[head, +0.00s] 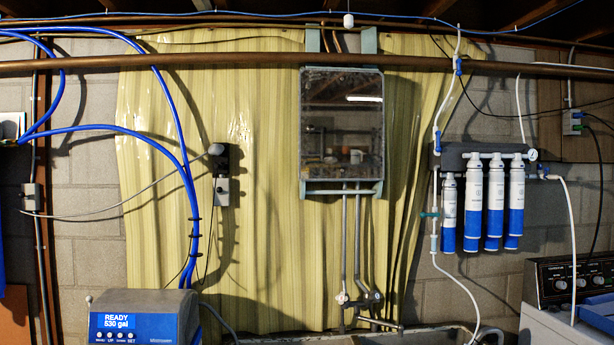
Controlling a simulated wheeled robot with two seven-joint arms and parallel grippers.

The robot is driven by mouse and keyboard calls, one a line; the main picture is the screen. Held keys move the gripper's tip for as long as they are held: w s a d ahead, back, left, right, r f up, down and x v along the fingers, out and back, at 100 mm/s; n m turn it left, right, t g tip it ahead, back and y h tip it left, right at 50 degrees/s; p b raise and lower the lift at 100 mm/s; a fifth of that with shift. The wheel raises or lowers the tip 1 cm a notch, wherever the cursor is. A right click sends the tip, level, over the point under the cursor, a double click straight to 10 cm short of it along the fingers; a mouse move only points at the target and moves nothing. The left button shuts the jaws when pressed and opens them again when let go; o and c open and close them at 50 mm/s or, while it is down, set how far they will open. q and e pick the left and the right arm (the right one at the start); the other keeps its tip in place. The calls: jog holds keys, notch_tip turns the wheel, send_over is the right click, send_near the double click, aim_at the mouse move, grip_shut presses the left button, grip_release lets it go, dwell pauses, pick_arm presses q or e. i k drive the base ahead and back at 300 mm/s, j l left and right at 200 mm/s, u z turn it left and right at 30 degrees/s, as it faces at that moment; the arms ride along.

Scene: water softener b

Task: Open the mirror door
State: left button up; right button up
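A mirror door (341,128) hangs on the wall a little right of the middle in the head view. It is a tall dark reflective panel with a pale frame, on the front of a small wall cabinet. It looks closed and flat to the wall. A pale rail or shelf edge (340,188) runs along its bottom. I cannot make out a handle or which side has the hinge. Neither of my grippers is in view.
Below the mirror are pipes (344,235) and a faucet (372,297) over a sink (440,335). Blue-and-white filter cartridges (495,200) hang to the right. A blue-panelled water softener (145,318) stands lower left, and a control-panelled appliance (572,285) lower right. A copper pipe (220,60) crosses above.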

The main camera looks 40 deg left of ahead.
aim_at(342, 113)
jog(key=i+l+u, duration=0.8)
jog(key=l+u, duration=0.15)
